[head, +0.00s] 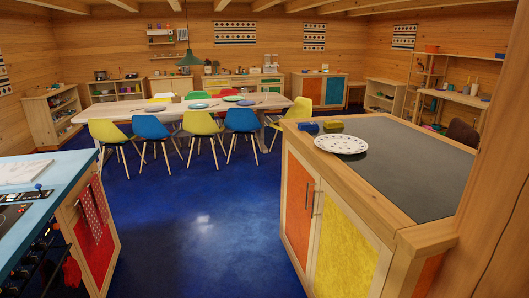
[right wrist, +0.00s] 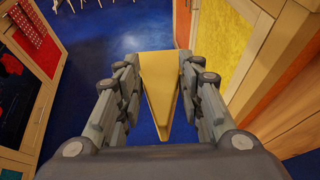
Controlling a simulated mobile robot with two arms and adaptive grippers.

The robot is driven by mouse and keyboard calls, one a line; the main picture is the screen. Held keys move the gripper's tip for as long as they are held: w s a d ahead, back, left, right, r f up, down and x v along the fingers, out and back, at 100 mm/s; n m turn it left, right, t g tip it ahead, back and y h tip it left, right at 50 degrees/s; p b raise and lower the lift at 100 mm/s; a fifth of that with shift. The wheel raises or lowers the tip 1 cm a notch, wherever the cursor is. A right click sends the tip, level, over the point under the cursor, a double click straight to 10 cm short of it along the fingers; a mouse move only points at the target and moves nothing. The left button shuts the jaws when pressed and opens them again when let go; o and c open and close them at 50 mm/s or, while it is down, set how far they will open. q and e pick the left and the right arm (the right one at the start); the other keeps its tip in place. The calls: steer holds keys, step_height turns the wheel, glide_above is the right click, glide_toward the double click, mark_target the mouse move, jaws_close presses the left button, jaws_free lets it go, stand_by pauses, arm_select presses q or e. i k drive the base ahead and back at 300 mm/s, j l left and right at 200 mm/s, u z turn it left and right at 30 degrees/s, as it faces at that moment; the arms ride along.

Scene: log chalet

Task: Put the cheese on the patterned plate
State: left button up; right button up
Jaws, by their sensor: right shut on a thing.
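The patterned plate (head: 341,144) is white with dark marks and lies near the left edge of the grey-topped cabinet in the head view. The cheese (right wrist: 158,90), a yellow wedge, is between the fingers of my right gripper (right wrist: 165,78) in the right wrist view. That gripper is shut on it, with the wedge's narrow end toward the camera. The cheese is held in the air over the blue floor, beside the cabinet doors and apart from the plate. Neither gripper shows in the head view, and my left gripper is not seen.
The cabinet (head: 408,160) has free room on its grey top right of the plate. A blue block (head: 308,127) and an olive-yellow block (head: 333,125) lie just behind the plate. A blue-topped counter (head: 40,205) stands at left. Chairs and a long table (head: 180,108) are behind.

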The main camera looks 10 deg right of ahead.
mark_target(341, 145)
steer(key=i+z, duration=0.1)
steer(key=i, duration=0.65)
steer(key=i+j+z, duration=0.1)
steer(key=i, duration=0.65)
